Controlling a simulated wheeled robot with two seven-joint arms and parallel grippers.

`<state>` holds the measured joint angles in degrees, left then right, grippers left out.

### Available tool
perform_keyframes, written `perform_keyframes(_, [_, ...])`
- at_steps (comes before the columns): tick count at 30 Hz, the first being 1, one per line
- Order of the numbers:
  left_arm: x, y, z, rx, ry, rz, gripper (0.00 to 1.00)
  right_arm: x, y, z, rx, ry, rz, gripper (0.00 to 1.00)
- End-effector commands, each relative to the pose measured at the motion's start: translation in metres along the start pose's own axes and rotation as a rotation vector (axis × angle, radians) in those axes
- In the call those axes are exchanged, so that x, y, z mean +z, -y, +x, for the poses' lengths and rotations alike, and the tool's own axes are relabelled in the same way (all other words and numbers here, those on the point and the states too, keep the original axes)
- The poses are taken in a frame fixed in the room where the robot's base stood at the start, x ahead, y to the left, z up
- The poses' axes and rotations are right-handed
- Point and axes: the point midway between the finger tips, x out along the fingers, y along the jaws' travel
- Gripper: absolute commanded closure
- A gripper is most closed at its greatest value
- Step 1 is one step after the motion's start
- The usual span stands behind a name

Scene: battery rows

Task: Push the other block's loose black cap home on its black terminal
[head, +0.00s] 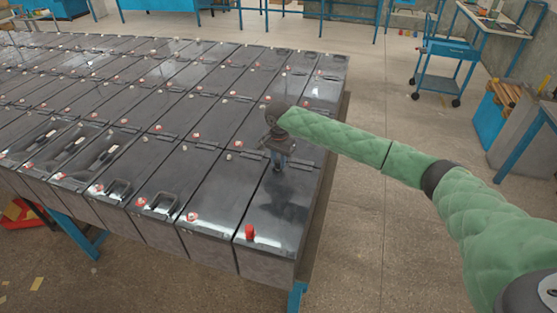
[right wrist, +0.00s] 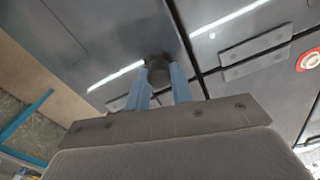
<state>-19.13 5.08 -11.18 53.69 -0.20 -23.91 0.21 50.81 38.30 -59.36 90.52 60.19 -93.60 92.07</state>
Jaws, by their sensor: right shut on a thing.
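My right gripper (head: 278,166) reaches down onto the dark battery block (head: 285,208) at the right end of the front row. Its blue fingers also show in the right wrist view (right wrist: 160,90). They are shut on a small round black cap (right wrist: 158,72). The cap is at the block's top, by the far part of the lid; the terminal under it is hidden, and I cannot tell how far down the cap sits. A red cap (head: 249,232) stands upright on the near end of the same block. My left gripper is not in view.
Rows of similar dark blocks (head: 215,190) fill the blue-legged table to the left and back, several with small red and white terminals. Some front blocks have raised black handles (head: 160,203). The table's right edge (head: 325,200) is close; open floor lies beyond. A blue trolley (head: 441,68) stands behind.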

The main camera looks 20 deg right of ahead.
Motion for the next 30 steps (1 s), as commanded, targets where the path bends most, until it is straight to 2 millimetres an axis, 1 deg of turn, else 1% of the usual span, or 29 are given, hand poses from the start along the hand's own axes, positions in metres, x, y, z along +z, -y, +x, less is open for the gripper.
perform_keyframes(26, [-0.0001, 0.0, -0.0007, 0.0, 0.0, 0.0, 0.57, 0.0002, -0.0002, 0.0067, 0.001, 0.0, 0.0, 0.98])
perform_keyframes(27, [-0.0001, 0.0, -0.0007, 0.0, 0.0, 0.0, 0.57, 0.0003, -0.0002, 0.0067, 0.001, 0.0, 0.0, 0.69])
perform_keyframes(30, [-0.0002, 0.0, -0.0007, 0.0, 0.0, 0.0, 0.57, 0.0002, -0.0002, 0.0066, 0.001, 0.0, 0.0, 0.52])
